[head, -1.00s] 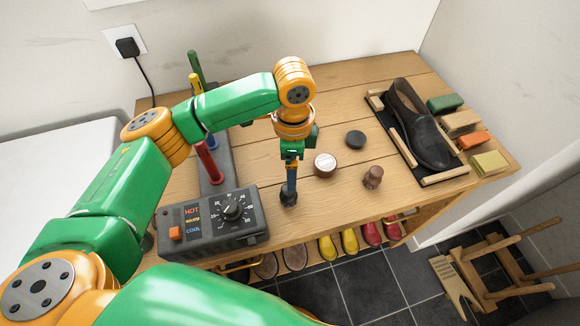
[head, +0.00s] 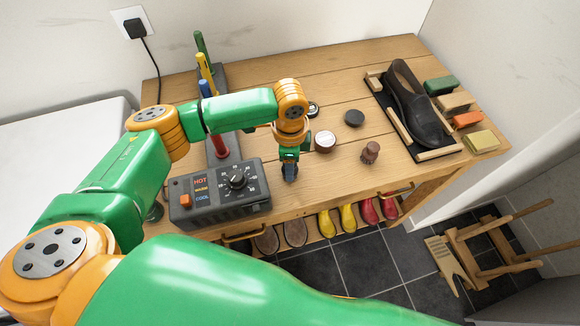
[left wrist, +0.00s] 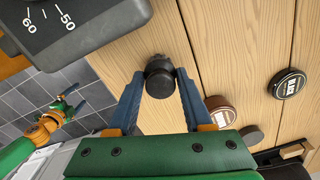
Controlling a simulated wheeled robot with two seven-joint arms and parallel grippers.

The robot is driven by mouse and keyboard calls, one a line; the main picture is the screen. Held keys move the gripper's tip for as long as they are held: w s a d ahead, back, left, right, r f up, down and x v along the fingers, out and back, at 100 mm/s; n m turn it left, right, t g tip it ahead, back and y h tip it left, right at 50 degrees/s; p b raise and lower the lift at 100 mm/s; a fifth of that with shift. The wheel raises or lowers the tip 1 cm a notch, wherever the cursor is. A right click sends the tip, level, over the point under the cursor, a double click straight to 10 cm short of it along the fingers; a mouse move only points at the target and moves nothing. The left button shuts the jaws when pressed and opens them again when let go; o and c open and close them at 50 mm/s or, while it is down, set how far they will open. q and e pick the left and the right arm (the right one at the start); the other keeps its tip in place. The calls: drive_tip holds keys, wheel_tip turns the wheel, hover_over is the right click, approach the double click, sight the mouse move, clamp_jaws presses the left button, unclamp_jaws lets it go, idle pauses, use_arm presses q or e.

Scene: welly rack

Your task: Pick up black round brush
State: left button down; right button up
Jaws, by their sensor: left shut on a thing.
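The black round brush shows as a dark round knob in the left wrist view (left wrist: 159,76), held between the two blue fingertips. My left gripper (left wrist: 160,88) is shut on it. In the head view the left gripper (head: 290,172) points down at the front of the wooden bench, just right of the grey control box, and its fingers largely hide the brush. I cannot tell whether the brush still touches the bench. My right gripper (left wrist: 70,102) is small in the left wrist view, over the tiled floor; I cannot tell its opening.
The control box (head: 218,208) with a dial stands close on the left. To the right are a tin (head: 325,141), a dark disc (head: 354,118) and a brown knobbed brush (head: 371,152). A dark shoe (head: 413,105) lies on a tray. Wellies (head: 347,216) stand below.

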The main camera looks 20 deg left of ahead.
use_arm(q)
drive_tip(key=shift+w, duration=0.15)
drive_tip(key=shift+r, duration=0.2)
wheel_tip(320, 180, up, 2)
drive_tip(key=shift+r+b, duration=0.25)
drive_tip(key=shift+b, duration=0.45)
drive_tip(key=s+d+r, duration=0.7)
drive_tip(key=s+r, duration=0.3)
drive_tip(key=s, duration=0.2)
drive_tip(key=shift+s, duration=0.2)
drive_tip(key=c, duration=0.8)
unclamp_jaws()
drive_tip(key=shift+a, duration=0.1)
drive_tip(key=shift+c, duration=0.2)
drive_tip(key=c, duration=0.7)
drive_tip(key=shift+o, duration=0.2)
